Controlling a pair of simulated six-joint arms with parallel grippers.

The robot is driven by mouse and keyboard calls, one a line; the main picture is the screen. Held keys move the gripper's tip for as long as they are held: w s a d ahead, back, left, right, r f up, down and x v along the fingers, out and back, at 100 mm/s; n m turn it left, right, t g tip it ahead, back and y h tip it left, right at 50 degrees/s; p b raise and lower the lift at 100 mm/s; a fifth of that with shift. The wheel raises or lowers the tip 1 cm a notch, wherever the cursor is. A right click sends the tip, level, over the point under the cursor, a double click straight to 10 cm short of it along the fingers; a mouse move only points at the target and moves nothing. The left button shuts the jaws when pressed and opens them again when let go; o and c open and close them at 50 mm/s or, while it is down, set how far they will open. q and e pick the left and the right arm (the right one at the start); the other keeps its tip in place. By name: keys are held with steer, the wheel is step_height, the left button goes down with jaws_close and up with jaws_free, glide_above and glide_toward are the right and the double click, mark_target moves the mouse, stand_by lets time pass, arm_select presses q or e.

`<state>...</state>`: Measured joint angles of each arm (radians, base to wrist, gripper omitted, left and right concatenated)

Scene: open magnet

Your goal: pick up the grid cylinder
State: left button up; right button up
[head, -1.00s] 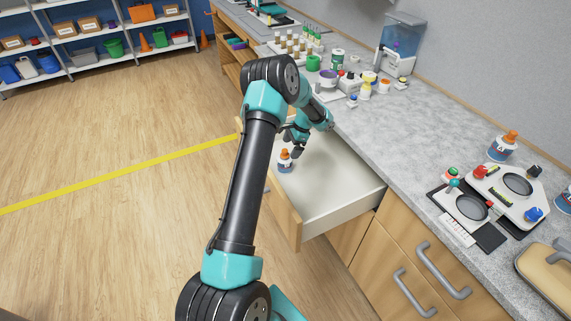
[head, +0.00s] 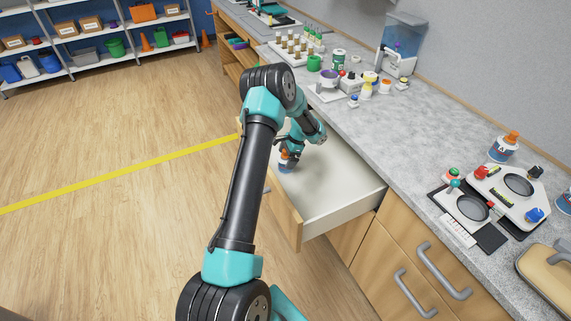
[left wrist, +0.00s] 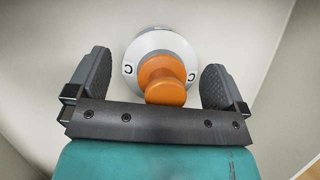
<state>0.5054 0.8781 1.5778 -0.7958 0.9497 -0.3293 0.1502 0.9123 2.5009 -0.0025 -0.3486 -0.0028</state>
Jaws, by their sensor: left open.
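A small bottle-like cylinder with an orange cap (head: 284,168) stands in the open drawer, near its far left corner. In the left wrist view the same cylinder (left wrist: 163,72) is seen from above, with its orange cap and white and grey body between my two fingers. I cannot make out a grid pattern on it. My left gripper (head: 289,157) is above the cylinder and partly covers it in the head view. In the left wrist view the gripper (left wrist: 158,66) is open, with a gap on each side of the cap. My right gripper is not in view.
The drawer (head: 340,205) is pulled out and its floor is otherwise bare; its walls surround my gripper. The grey counter (head: 400,140) above holds bottles, a scale and control pads. Another orange-capped bottle (head: 503,148) stands on the counter at right.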

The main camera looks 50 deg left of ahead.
arm_select(q)
steer(key=shift+c, duration=0.5)
steer(key=c, duration=1.1)
